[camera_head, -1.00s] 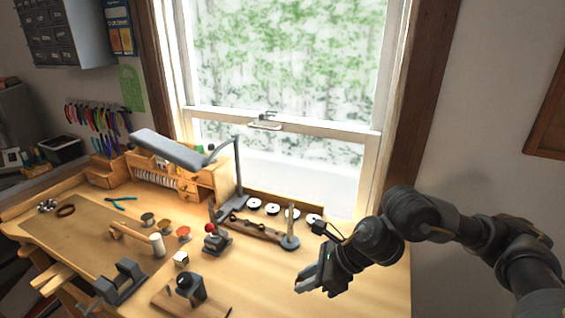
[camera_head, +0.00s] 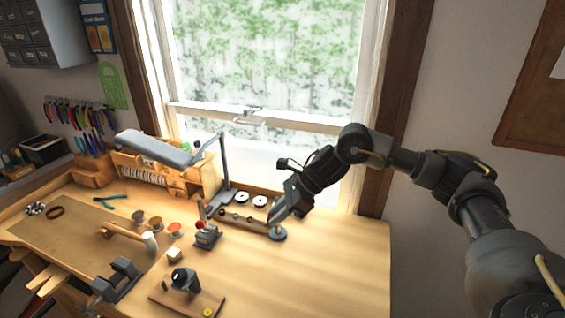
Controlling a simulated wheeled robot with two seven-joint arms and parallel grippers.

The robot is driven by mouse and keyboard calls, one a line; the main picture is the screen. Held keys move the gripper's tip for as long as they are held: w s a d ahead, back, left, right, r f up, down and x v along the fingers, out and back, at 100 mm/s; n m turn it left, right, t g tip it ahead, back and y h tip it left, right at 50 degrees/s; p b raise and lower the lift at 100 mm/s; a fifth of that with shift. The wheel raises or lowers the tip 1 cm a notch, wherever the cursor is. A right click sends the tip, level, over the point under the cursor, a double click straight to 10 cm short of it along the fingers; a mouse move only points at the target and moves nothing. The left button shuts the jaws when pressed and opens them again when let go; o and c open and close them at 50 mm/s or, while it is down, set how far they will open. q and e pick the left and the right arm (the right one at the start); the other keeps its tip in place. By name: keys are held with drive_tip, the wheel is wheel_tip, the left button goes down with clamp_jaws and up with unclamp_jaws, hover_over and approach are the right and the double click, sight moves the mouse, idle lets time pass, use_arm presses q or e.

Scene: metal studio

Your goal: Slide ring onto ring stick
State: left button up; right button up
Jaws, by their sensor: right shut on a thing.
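The upright grey stand on a round base (camera_head: 278,235), which looks like the ring stick, is at the right end of the wooden rack. My right gripper (camera_head: 274,214) reaches down to it from the right and is shut around its upper part; its fingers hide most of the shaft. The base appears to rest on the bench. A small yellow round piece (camera_head: 208,312), possibly the ring, is on a wooden board at the bottom edge; it is too small to be sure. My left gripper is not in view.
The wooden rack (camera_head: 243,222) and white-topped discs (camera_head: 260,201) are left of my gripper. The bench's right front is clear.

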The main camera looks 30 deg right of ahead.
drive_tip(key=shift+w+d+r+n+p, duration=0.5)
drive_tip(key=shift+w+d+r+p, duration=0.4)
drive_tip(key=shift+w+d+r, duration=2.15)
use_arm(q)
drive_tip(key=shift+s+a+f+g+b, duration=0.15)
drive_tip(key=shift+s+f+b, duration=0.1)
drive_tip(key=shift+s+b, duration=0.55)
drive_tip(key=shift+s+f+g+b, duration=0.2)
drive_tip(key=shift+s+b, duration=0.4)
drive_tip(key=shift+b, duration=0.3)
use_arm(e)
drive_tip(key=shift+w+a+f+g, duration=0.15)
drive_tip(key=shift+a+f, duration=0.1)
drive_tip(key=shift+f, duration=0.55)
drive_tip(key=shift+w+a+f+g, duration=0.1)
drive_tip(key=shift+a+f+g, duration=0.1)
drive_tip(key=shift+f, duration=0.55)
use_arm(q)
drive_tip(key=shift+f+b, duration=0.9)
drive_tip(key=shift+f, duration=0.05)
use_arm(e)
drive_tip(key=shift+s+f, duration=0.1)
drive_tip(key=shift+f, duration=1.55)
drive_tip(key=o, duration=0.9)
drive_tip(key=shift+r, duration=0.1)
